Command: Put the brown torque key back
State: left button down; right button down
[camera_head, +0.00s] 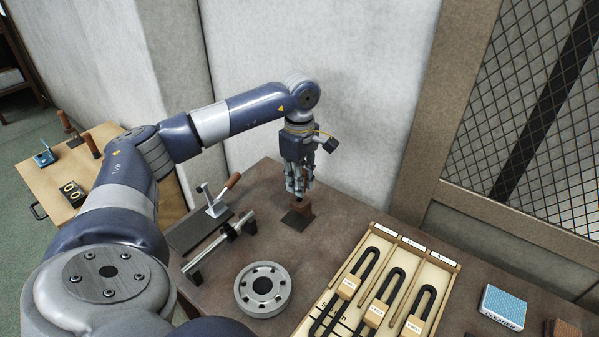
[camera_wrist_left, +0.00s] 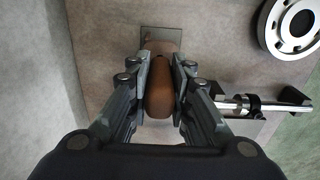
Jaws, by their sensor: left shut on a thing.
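The brown torque key (camera_wrist_left: 160,98) is between the fingers of my left gripper in the left wrist view; mostly its rounded brown handle shows. My left gripper (camera_head: 298,190) is shut on it and points down at the back of the table in the head view. Right below the fingers is a small brown block (camera_head: 305,208) on a dark square plate (camera_head: 294,222). The block (camera_wrist_left: 160,46) and plate (camera_wrist_left: 172,33) also show in the wrist view, beyond the handle. The key's lower end is hidden, so I cannot tell whether it touches the block. My right gripper is out of view.
A silver flanged reel hub (camera_head: 262,289) lies on the brown table. Left of it are a rod on supports (camera_head: 222,244) and a lever clamp (camera_head: 216,203). A wooden tray (camera_head: 447,280) with black looped tools is at right, near a blue box (camera_head: 503,306). The wall is close behind.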

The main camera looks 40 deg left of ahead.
pick_arm(q)
jog(key=shift+f+b, duration=0.6)
jog(key=shift+f, duration=0.45)
jog(key=c, duration=1.4)
grip_release()
jog(key=shift+r, duration=0.1)
jog(key=shift+o, duration=0.2)
jog(key=o, duration=0.8)
jog(key=shift+r, duration=0.1)
jog(key=shift+r+p, duration=3.75)
jog(key=shift+r, duration=1.15)
